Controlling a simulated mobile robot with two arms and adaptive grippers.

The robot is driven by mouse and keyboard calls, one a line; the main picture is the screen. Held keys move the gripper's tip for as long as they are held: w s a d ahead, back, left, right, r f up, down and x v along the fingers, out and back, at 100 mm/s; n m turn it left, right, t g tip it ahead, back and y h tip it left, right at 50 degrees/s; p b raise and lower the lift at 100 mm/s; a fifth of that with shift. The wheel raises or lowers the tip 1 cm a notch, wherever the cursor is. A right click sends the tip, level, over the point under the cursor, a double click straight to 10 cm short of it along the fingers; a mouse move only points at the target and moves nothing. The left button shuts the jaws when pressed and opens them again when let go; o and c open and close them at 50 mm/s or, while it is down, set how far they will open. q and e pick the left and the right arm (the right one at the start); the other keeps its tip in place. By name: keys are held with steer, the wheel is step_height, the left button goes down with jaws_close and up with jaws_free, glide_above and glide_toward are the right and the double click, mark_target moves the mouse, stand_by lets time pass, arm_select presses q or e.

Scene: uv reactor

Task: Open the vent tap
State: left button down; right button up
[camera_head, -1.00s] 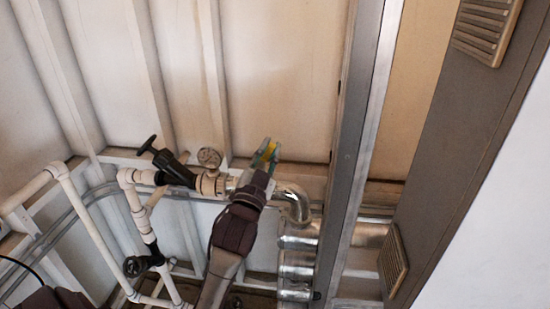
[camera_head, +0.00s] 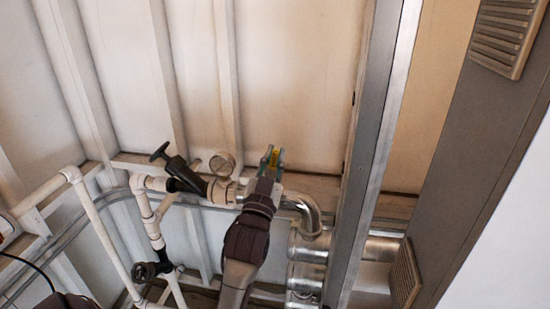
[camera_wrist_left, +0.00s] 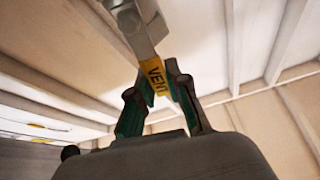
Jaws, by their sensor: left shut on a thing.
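A grey metal part (camera_wrist_left: 135,22) extends up from the label. My gripper and wrist hide the tap's body in the head view. My right gripper is not in view.
A round gauge (camera_head: 222,164) and a black-handled valve (camera_head: 184,174) are just left of the gripper. A silver elbow pipe (camera_head: 306,213) is to its right, before a grey metal post (camera_head: 371,150). White pipes (camera_head: 101,228) run at the lower left. The wall above is clear.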

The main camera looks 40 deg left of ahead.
arm_select(q)
steer(key=c, duration=1.1)
jaws_free()
steer(key=v, duration=0.7)
steer(key=shift+s, duration=0.25)
steer(key=shift+d+f, duration=0.1)
steer(key=shift+f, duration=0.05)
